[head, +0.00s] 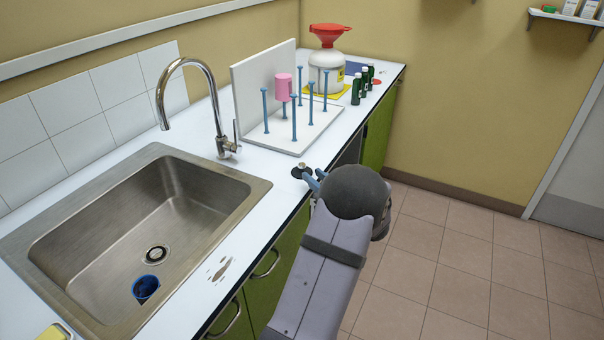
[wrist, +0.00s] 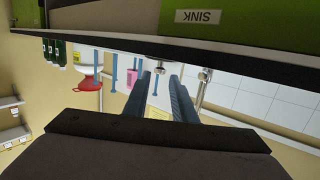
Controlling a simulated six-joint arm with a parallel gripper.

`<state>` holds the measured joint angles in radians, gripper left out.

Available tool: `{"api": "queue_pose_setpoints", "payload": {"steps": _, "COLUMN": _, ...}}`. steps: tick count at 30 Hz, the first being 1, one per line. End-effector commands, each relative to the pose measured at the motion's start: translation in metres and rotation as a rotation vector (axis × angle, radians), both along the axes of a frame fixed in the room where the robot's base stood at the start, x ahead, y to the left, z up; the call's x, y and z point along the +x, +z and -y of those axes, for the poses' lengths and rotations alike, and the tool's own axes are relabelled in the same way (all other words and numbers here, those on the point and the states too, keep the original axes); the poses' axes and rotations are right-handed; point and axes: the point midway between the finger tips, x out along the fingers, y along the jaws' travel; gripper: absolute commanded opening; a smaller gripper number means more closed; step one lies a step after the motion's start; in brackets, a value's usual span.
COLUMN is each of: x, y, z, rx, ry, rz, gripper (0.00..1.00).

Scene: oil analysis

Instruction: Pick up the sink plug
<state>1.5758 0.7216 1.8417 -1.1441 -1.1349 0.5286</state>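The sink plug (head: 297,173) is a dark disc with a silver knob. It lies on the white counter near the front edge, right of the sink. In the wrist view its silver knob (wrist: 160,69) shows between the tips of my two blue fingers, with the counter edge hiding the disc. My gripper (head: 311,174) is at the counter's front edge, just beside the plug. Its fingers (wrist: 157,80) are apart, with a gap around the knob, and hold nothing. I cannot tell how far the tips reach past the knob.
The steel sink (head: 100,230) holds a blue cup (head: 146,289) near the drain (head: 157,253). The tap (head: 215,115) stands behind. A white peg rack (head: 290,130) with a pink cup (head: 283,86), a red-funnelled container (head: 325,75) and dark green bottles (head: 358,88) stand farther back.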

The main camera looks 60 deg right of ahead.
Motion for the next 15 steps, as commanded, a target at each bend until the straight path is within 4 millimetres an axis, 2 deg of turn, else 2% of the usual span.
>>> {"api": "queue_pose_setpoints", "payload": {"steps": 5, "x": 0.007, "y": 0.0, "z": 0.004, "rx": -0.001, "ry": 0.002, "rz": -0.001, "gripper": 0.24}}
{"api": "queue_pose_setpoints", "payload": {"steps": 15, "x": 0.044, "y": -0.007, "z": 0.028, "rx": 0.0, "ry": 0.002, "rz": -0.001, "gripper": 0.24}}
